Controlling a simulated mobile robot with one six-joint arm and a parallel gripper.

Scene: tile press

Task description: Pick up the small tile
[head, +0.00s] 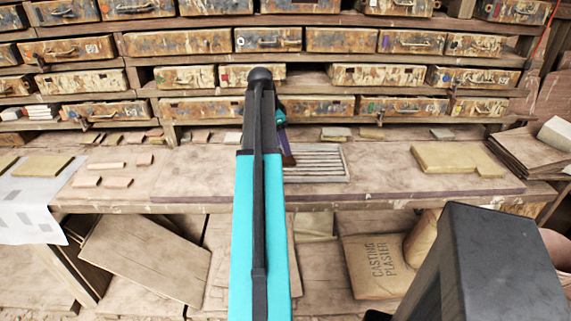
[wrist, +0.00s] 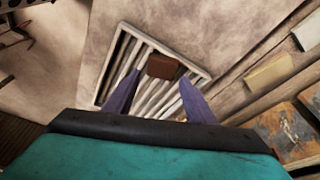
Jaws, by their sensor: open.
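A small reddish-brown tile (wrist: 163,66) lies on a pale slatted rack (wrist: 112,75) in the wrist view. My gripper (wrist: 160,77) is open, with its two purple fingers pointing at the tile, one to each side of its near edge. Nothing is held between them. In the head view the rack (head: 325,163) sits on the bench, and the brown tile (head: 289,160) shows at its left end, just below a purple finger. My teal arm hides part of the rack's left side. I cannot tell how high the fingertips are above the slats.
Several small tiles (head: 117,182) lie on the left of the bench (head: 190,178). A larger yellowish slab (head: 450,158) lies to the right. Shelves of worn drawers (head: 340,104) stand behind. Bare bench lies on both sides of the rack.

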